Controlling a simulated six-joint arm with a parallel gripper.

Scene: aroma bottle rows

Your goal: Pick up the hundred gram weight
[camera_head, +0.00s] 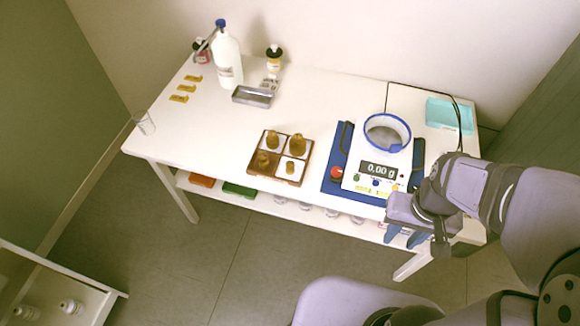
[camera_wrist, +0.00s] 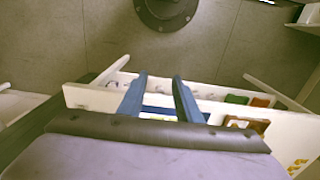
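Several brass-coloured weights sit in the compartments of a brown wooden tray (camera_head: 309,163) near the table's front edge in the head view. The back right weight (camera_head: 298,145) and back left weight (camera_head: 271,142) look larger than the front left weight (camera_head: 262,160) and front right weight (camera_head: 289,168). I cannot read their markings, so I cannot tell which is the hundred gram one. My gripper (camera_head: 404,237) is at the table's front right edge, to the right of the tray and apart from it. In the wrist view its blue fingers (camera_wrist: 159,76) are spread and empty.
A scale (camera_head: 378,170) reading 0.00 g, with a blue-rimmed ring on top, stands between tray and gripper. A glass beaker (camera_head: 144,123) stands at the left edge.

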